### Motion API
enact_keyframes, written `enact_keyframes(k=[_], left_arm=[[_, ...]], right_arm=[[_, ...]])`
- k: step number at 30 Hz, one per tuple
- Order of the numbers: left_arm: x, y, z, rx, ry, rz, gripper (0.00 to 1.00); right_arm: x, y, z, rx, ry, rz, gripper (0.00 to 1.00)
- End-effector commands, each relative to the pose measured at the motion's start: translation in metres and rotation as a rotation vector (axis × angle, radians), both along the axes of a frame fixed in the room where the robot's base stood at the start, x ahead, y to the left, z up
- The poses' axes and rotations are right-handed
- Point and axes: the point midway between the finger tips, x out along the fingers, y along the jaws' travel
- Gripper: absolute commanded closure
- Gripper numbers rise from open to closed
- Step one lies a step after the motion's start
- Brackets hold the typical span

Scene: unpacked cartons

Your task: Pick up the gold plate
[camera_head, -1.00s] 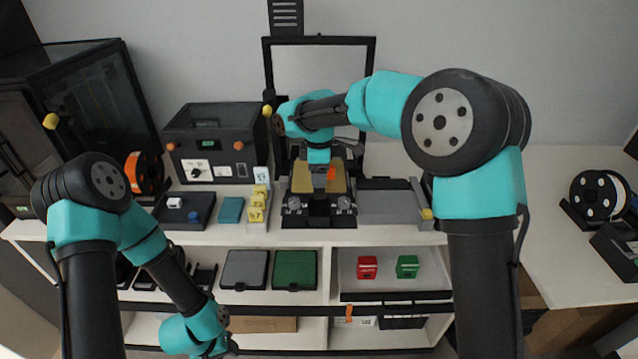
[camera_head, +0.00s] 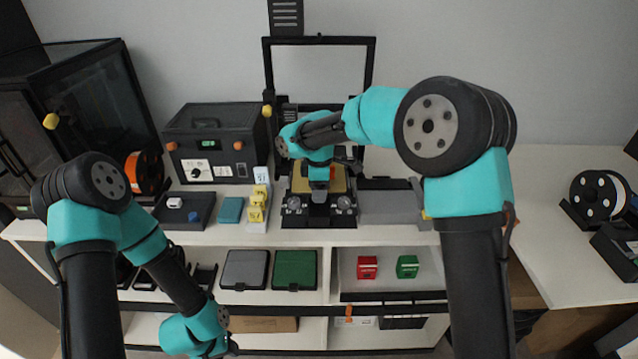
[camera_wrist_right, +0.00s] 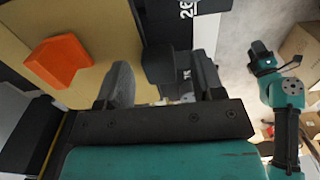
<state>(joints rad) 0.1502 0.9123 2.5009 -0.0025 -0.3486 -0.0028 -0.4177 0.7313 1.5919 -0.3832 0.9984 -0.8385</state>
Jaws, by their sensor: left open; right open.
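The gold plate (camera_head: 339,181) lies on the bed of the black-framed printer at the back middle of the bench. My right arm hides part of it. In the right wrist view the gold plate (camera_wrist_right: 100,35) fills the upper left, with an orange block (camera_wrist_right: 59,61) on it. My right gripper (camera_head: 318,194) is open at the plate's front edge. In the wrist view its fingers (camera_wrist_right: 142,80) are apart near that edge, with nothing clearly held; whether they touch the plate cannot be told. My left gripper (camera_head: 232,346) hangs low, by the lower shelf, far from the plate.
The printer's upright frame (camera_head: 372,75) rises behind the plate. A grey tray (camera_head: 388,207) lies right of the printer, and yellow numbered blocks (camera_head: 258,203) stand on its left. Red (camera_head: 367,267) and green (camera_head: 407,266) boxes sit on the shelf below. The right bench surface (camera_head: 545,220) has free room.

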Motion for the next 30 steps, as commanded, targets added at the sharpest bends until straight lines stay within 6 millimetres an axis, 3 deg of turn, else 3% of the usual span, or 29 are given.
enact_keyframes(k=[4,23,30], left_arm=[[0.0,0.0,0.0,0.0,0.0,0.0,0.57],[0.0,0.0,0.0,0.0,0.0,0.0,0.57],[0.0,0.0,0.0,0.0,0.0,0.0,0.57]], right_arm=[[0.0,0.0,0.0002,0.0,0.0,0.0,0.4],[0.0,0.0,0.0002,0.0,0.0,0.0,1.0],[0.0001,0.0,0.0008,0.0,0.0,0.0,1.0]])
